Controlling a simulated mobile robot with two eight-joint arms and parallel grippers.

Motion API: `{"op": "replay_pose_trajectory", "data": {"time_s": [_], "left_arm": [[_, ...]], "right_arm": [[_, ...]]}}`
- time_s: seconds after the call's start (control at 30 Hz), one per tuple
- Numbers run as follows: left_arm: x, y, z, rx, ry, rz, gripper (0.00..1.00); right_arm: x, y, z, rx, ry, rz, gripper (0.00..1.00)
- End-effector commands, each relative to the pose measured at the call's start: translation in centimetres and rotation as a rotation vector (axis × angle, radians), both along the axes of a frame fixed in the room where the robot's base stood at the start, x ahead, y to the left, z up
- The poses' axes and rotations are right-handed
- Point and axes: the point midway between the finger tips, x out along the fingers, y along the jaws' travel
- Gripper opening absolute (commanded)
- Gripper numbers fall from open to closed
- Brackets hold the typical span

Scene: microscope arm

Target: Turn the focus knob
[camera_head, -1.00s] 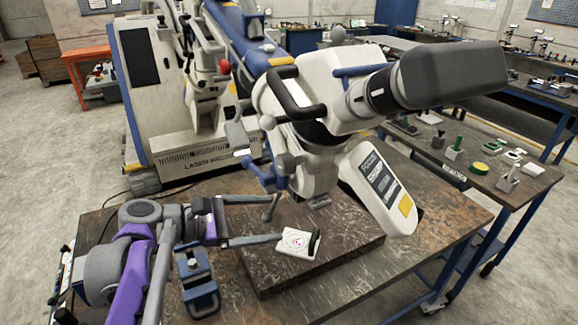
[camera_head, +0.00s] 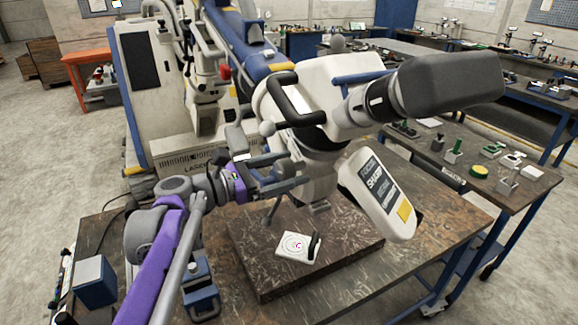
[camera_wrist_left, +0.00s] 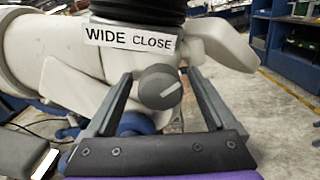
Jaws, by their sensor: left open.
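The microscope (camera_head: 330,90) is a white and dark grey head above the bench. In the left wrist view its grey round focus knob (camera_wrist_left: 158,87) carries a white pointer line tilted up to the right. A "WIDE CLOSE" label (camera_wrist_left: 130,39) sits above the knob. My left gripper (camera_head: 302,178) is open beside the microscope body. In the left wrist view the knob shows between the two fingers of my left gripper (camera_wrist_left: 160,78), with gaps on both sides. I cannot tell how deep it sits between them. My right gripper is not in view.
A dark slab (camera_head: 340,262) on the workbench (camera_head: 440,245) carries a white card (camera_head: 292,247) below the gripper. A blue clamp (camera_head: 200,292) is near my left arm. A laser machine (camera_head: 145,80) stands behind. Small parts lie on the right table (camera_head: 478,190).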

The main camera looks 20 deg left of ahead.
Motion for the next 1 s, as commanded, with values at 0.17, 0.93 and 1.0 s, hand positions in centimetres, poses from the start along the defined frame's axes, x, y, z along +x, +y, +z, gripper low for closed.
{"op": "replay_pose_trajectory", "data": {"time_s": [0.17, 0.93, 1.0], "left_arm": [[0.40, -0.44, -0.02, 0.000, 0.000, 0.000, 0.89], [0.40, -0.39, 0.05, 0.019, -0.019, 0.000, 0.04], [0.40, -0.40, 0.12, 0.052, -0.052, 0.000, 0.04]], "right_arm": [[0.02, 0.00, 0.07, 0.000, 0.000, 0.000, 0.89], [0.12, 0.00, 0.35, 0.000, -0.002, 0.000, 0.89], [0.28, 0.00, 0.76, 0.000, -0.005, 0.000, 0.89]]}}
